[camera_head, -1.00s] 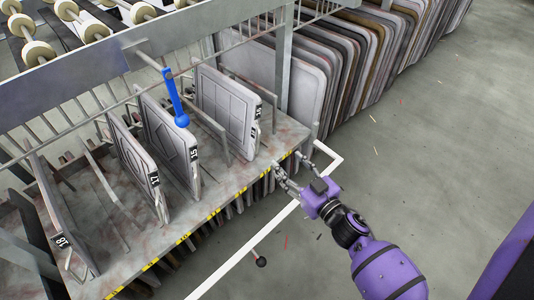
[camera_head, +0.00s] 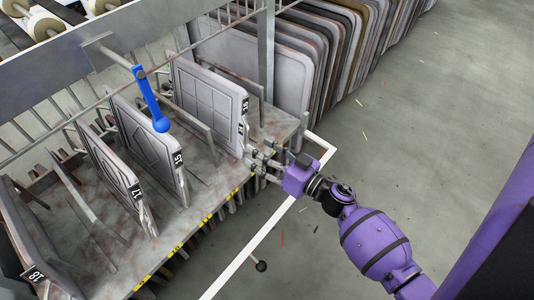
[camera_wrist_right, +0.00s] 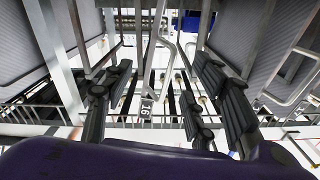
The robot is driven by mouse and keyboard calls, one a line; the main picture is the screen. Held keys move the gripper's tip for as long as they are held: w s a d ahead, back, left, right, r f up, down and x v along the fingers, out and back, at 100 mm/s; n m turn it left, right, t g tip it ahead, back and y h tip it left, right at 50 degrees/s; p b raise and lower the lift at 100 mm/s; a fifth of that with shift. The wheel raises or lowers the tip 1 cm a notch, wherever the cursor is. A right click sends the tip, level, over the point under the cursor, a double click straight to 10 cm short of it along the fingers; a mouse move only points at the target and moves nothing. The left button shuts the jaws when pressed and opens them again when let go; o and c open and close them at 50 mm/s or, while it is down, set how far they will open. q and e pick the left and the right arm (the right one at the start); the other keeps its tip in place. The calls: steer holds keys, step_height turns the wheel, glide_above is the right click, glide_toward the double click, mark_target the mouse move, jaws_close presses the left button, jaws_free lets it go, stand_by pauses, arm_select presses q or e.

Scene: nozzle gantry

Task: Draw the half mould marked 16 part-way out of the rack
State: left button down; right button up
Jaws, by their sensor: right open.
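The half mould at the right of the rack (camera_head: 208,98) is a grey plate with a grid pattern, standing on edge. Its label is hard to read in the head view. My left gripper is not in view.
Half moulds marked 15 (camera_head: 150,150), 17 (camera_head: 108,165) and 18 (camera_head: 22,235) stand to the left on the rack shelf (camera_head: 190,225). A blue handle (camera_head: 150,100) hangs above. Open floor (camera_head: 410,130) lies to the right.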

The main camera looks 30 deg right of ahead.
steer(key=b+x, duration=0.1)
steer(key=x, duration=0.5)
steer(key=shift+w, duration=0.2)
steer(key=shift+c, duration=0.6)
jaws_close()
steer(key=shift+a, duration=0.1)
